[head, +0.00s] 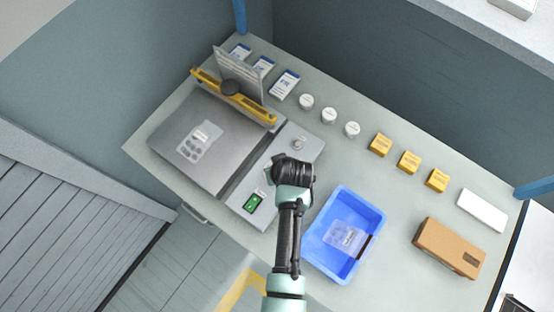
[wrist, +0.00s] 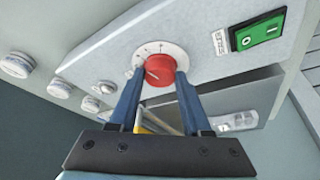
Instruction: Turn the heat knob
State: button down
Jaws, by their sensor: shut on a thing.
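The heat knob (wrist: 159,68) is red and sits on a white round dial with marks on the grey machine panel. In the wrist view my gripper (wrist: 160,80) has one blue finger on each side of the knob and is shut on it. A line shows on the knob's face, toward its lower left. In the head view my gripper (head: 283,165) is over the right-hand panel of the grey sealing machine (head: 215,125), and my arm hides the knob there.
A green rocker switch (wrist: 259,32) labelled SEALER is beside the knob. A small round silver fitting (head: 298,143) is further up the panel. A blue tray (head: 312,246) holding a packet stands close right of my arm. White jars, yellow boxes and a brown carton (head: 449,247) stand further right.

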jog(key=shift+w+n+y, duration=0.1)
jog(key=shift+n+y, duration=0.2)
jog(key=shift+n, duration=0.7)
jog(key=shift+c, duration=1.8)
grip_release()
jog(key=shift+g, duration=0.3)
jog(key=b+v, duration=0.1)
jog(key=v, duration=1.2)
jog(key=shift+d, duration=0.15)
